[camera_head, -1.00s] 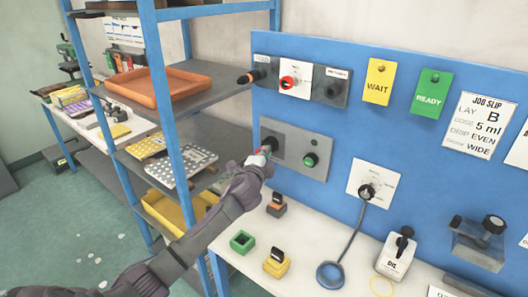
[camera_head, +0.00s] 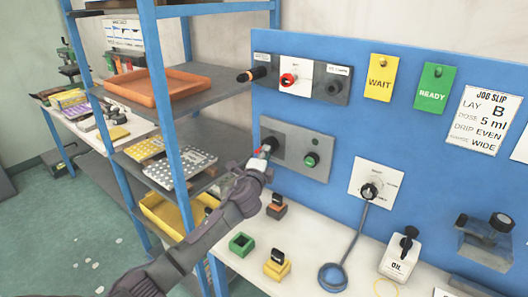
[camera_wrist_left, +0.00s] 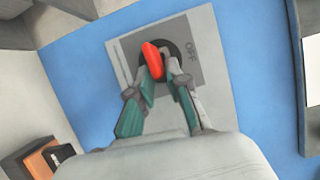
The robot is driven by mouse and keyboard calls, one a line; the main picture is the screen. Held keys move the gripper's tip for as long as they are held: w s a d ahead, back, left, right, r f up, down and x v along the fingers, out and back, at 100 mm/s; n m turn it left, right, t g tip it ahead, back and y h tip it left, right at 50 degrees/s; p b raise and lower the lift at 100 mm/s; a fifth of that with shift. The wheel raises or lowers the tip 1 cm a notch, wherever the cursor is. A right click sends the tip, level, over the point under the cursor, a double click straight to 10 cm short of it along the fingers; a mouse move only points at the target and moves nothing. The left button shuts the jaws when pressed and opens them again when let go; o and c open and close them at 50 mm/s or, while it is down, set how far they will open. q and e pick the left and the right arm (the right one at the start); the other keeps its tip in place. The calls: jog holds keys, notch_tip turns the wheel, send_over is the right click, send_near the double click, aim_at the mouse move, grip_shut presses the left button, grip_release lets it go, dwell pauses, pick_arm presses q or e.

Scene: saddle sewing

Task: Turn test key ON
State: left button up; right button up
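The test key shows as a red handle (camera_wrist_left: 152,60) in a dark round switch with an OFF label beside it, in the left wrist view. My left gripper (camera_head: 264,154) is at the panel's left part and mostly covers the key there. In the wrist view its two fingertips (camera_wrist_left: 162,80) come close together at the key's lower end. I cannot tell whether they are clamped on it. My right gripper is not in view.
Above is a panel with a red knob (camera_head: 289,79) and a dark orange-banded handle (camera_head: 252,75) sticking out. A blue-posted shelf (camera_head: 161,90) stands close on the left.

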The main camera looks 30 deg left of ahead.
pick_arm(q)
jog(key=shift+o, duration=0.8)
jog(key=shift+s+a+p, duration=0.2)
jog(key=shift+s+p, duration=0.6)
jog(key=shift+s, duration=1.7)
